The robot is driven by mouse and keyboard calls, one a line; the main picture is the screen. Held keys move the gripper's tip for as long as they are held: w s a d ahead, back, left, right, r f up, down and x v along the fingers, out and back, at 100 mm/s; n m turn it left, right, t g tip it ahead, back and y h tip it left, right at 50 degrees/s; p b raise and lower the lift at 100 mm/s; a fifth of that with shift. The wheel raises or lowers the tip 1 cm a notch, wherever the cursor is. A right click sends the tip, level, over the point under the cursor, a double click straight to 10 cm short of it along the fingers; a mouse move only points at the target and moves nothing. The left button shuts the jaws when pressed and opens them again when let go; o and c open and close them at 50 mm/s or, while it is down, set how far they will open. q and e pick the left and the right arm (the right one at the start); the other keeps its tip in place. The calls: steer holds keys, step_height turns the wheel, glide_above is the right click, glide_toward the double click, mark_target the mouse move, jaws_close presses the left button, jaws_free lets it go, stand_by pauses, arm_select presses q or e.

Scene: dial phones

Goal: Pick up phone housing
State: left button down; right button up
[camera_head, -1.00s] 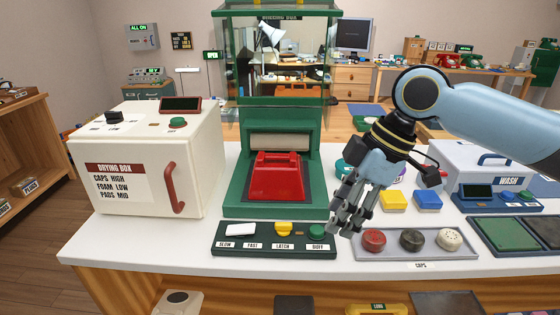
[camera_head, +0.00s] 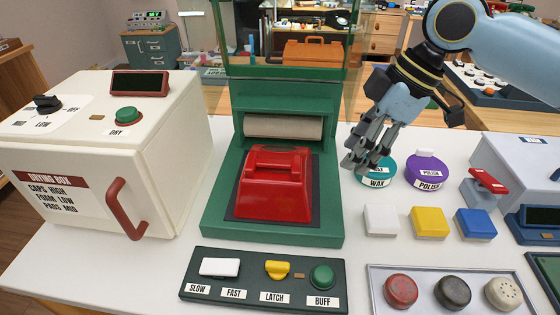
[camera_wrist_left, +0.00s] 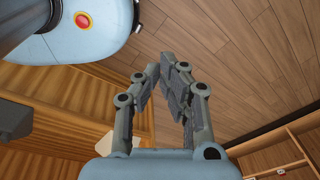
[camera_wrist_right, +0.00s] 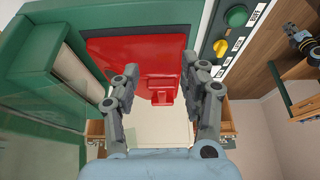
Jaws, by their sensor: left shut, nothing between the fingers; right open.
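The red phone housing (camera_head: 274,184) sits on a dark pad in the green buffing machine (camera_head: 217,214), in front of a pale roller. It also shows in the right wrist view (camera_wrist_right: 140,62), beyond the fingertips. My right gripper (camera_head: 362,160) is open and empty, above the table to the right of the housing and apart from it. In the right wrist view its fingers (camera_wrist_right: 160,85) are spread. My left gripper (camera_wrist_left: 165,75) is shut and empty in the left wrist view, with wood floor behind it. It is not in the head view.
A white drying box (camera_head: 100,150) stands left of the machine. A control panel (camera_head: 262,280) lies in front. Wax (camera_head: 377,172) and polish (camera_head: 426,172) tubs, coloured pads (camera_head: 430,222) and a tray of caps (camera_head: 378,296) are on the right.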

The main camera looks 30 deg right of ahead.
mark_target(274, 162)
steer(key=w+a, duration=0.1)
steer(key=a, duration=0.1)
steer(key=w+a, duration=0.2)
steer(key=a, duration=0.1)
steer(key=w+a, duration=0.2)
steer(key=shift+w+a, duration=0.2)
steer(key=shift+w, duration=0.05)
steer(key=shift+w+a+r, duration=0.1)
steer(key=shift+w+a, duration=0.75)
steer(key=shift+a, duration=0.25)
steer(key=x, duration=0.2)
steer(key=shift+w+a+f, duration=0.1)
steer(key=shift+a+f, duration=0.05)
steer(key=shift+f, duration=0.4)
steer(key=shift+c, duration=0.2)
jaws_close()
